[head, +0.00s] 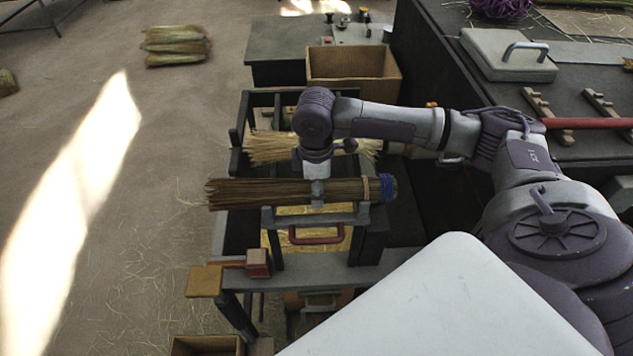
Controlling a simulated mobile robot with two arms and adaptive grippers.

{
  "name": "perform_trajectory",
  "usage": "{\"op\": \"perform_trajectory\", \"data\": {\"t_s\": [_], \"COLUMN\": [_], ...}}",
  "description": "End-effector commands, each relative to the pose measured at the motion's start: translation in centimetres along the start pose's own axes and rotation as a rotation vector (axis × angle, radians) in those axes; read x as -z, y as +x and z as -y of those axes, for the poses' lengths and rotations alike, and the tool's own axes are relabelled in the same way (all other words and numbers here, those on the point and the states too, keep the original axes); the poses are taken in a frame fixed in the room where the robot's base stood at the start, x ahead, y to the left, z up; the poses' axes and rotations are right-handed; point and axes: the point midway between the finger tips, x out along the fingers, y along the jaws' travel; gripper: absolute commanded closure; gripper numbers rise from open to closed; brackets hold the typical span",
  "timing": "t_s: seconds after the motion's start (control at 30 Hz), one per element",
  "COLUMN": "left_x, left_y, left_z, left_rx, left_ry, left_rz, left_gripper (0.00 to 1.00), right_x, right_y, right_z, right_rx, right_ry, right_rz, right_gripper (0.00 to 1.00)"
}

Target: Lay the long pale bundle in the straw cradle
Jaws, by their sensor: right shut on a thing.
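A long straw bundle (255,192) with a tan band and a blue-wrapped right end lies level across the middle of the view. My right gripper (317,188) reaches down from above and is shut on it near its middle. A grey and black stand (290,217) with upright posts is just below the bundle; I cannot tell whether they touch. A paler straw bundle (268,148) lies behind it in the dark frame (236,135), partly hidden by my right arm. I cannot tell for sure which part is the straw cradle. My left gripper is not in view.
A cardboard box (353,70) stands behind the frame. A dark bench at right holds a grey lidded case (508,55) and wooden racks (546,115). Several bundles (175,45) lie on the floor at back left. The left floor is mostly clear.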

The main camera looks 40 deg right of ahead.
Motion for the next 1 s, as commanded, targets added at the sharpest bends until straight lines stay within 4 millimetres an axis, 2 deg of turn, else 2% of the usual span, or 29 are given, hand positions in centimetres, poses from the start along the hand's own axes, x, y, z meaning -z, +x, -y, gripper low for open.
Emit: {"op": "perform_trajectory", "data": {"t_s": [0.47,0.5,0.67,1.0], "left_x": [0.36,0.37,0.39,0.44], "left_y": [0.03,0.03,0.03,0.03], "left_z": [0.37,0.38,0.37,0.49], "left_rx": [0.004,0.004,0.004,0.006], "left_ry": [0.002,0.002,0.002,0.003], "left_rz": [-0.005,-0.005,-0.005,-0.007], "left_gripper": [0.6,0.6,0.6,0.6], "right_x": [0.02,0.03,0.02,0.02], "right_y": [0.01,0.01,0.01,-0.12], "right_z": [-0.01,-0.01,-0.01,-0.01], "right_rx": [0.0,0.0,-0.001,-0.001], "right_ry": [0.0,0.0,0.0,0.0], "right_rz": [0.0,0.0,0.0,0.0], "right_gripper": [0.84,0.46,0.19,0.18]}}
